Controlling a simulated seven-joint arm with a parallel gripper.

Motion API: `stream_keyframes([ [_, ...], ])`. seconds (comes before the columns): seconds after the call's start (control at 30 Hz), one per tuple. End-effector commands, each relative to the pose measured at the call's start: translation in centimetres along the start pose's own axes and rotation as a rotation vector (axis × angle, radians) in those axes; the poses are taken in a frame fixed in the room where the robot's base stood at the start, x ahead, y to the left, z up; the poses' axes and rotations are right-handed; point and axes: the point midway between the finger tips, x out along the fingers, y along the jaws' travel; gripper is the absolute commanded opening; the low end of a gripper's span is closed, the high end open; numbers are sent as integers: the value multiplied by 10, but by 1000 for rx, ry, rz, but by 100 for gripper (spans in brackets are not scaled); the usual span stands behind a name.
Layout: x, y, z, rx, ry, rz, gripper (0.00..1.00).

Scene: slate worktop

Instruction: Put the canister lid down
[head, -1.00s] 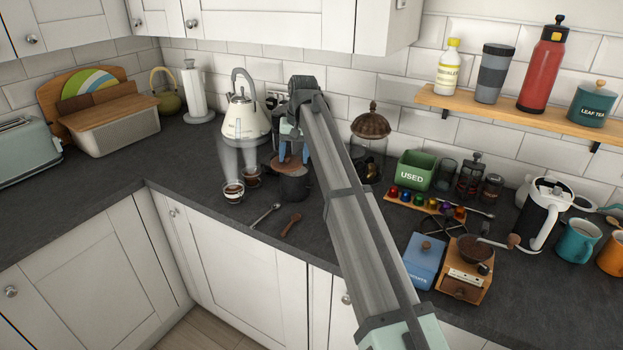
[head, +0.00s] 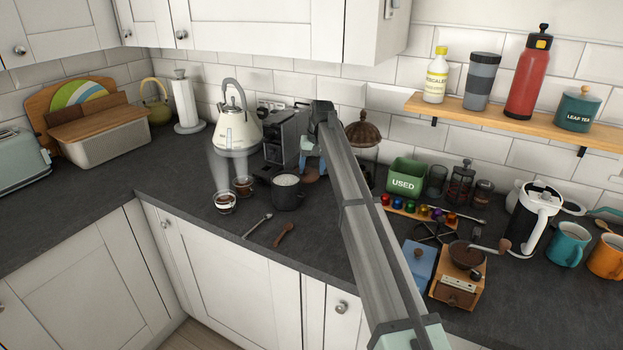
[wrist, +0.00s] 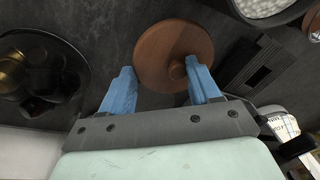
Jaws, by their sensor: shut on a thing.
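The canister lid (wrist: 165,45) is a round brown wooden disc with a small knob. My gripper (wrist: 162,86) is shut on it, its blue fingers either side of the knob. In the head view my gripper (head: 310,160) holds the lid (head: 312,174) right of the open canister, in front of the coffee machine; the arm partly hides it. I cannot tell whether the lid touches the worktop. The dark canister (head: 287,198) stands upright with pale contents showing; its mouth also shows at the wrist view's top right (wrist: 264,10).
A black coffee machine (head: 283,138) stands behind the canister, and a glass jar with a brown domed lid (head: 362,130) to the right. Two glass cups (head: 225,203), a metal spoon (head: 257,226) and a wooden scoop (head: 284,235) lie left and front. A capsule rack (head: 415,210) is further right.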

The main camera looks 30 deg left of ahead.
Motion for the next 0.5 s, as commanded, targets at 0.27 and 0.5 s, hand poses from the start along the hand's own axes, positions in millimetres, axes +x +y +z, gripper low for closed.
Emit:
stream_keyframes([
  [0.27, 25, 3, 3, 0, -2, 0, 32],
  [0.5, 42, 6, 4, 0, 0, 0, 32],
])
